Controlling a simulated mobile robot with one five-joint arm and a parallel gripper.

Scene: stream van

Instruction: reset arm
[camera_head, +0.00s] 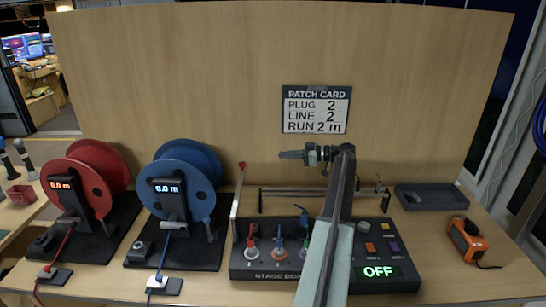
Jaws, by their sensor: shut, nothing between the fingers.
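My arm rises from the bottom edge, across the stage box. At its end my gripper (285,154) points left, shut and empty, in front of the wooden back panel (200,60). It is below the patch card (316,110), apart from anything else I can make out. The stage box (250,262) sits on the bench with several coloured plugs and a green OFF display (378,272). My arm hides part of its middle.
A red reel (108,170) and a blue reel (200,165) stand at left, displays reading 0.0 m, cables running forward. A grey tray (430,197) and orange tool (466,240) lie right.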

